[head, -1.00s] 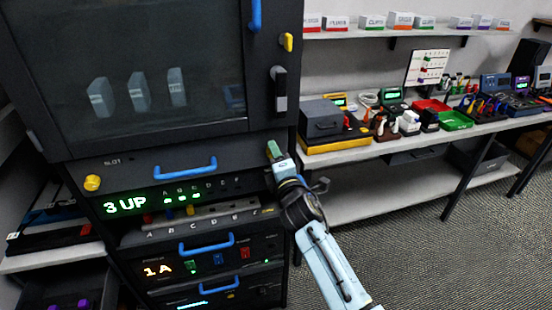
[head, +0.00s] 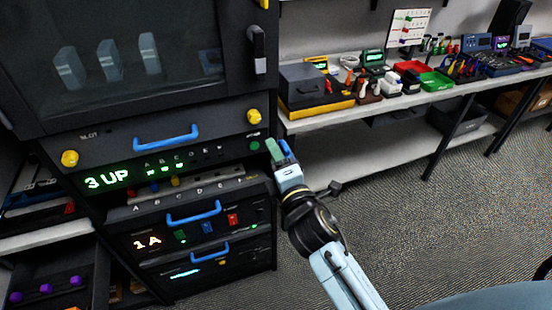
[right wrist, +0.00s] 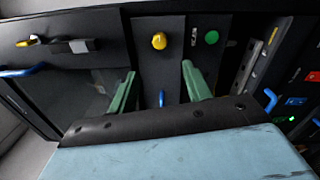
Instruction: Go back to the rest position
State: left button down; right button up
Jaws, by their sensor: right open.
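My right gripper (head: 281,153) is open and empty in front of the right side of the dark cabinet (head: 100,122). In the right wrist view its two green fingers (right wrist: 160,88) stand apart with nothing between them. Beyond them show a yellow knob (right wrist: 159,40) and a green round button (right wrist: 211,37) on the cabinet front. My left gripper is not in view.
The cabinet has blue handles (head: 166,138), a lit "3 UP" display (head: 106,179) and a "1A" display (head: 147,242). A long bench (head: 400,102) with cases, bins and tools runs along the back wall. The carpet (head: 420,215) at the right is open.

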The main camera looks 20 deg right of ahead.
jog(key=shift+f, duration=0.1)
dwell(0.4)
jog(key=s+f+m+g+b, duration=0.1)
jog(key=s+f+m+g, duration=0.25)
jog(key=f, duration=0.95)
jog(key=s+f+m+g+y+b, duration=0.1)
jog(key=s+f+m+g, duration=0.3)
jog(key=f, duration=0.9)
jog(key=s+f+g+b, duration=0.15)
jog(key=s+f, duration=0.45)
jog(key=f, duration=0.7)
jog(key=s+d+f+m+g, duration=0.1)
jog(key=s+f+m+g, duration=0.1)
jog(key=s+f, duration=0.4)
jog(key=s+d+f+m+g+b, duration=0.1)
jog(key=s+f, duration=0.5)
jog(key=s, duration=0.8)
jog(key=s+d+f+m+g, duration=0.3)
jog(key=s+f+m+g, duration=0.2)
jog(key=s, duration=0.6)
jog(key=shift+d+f+m, duration=0.15)
jog(key=shift+f+m, duration=0.6)
jog(key=shift+f, duration=0.2)
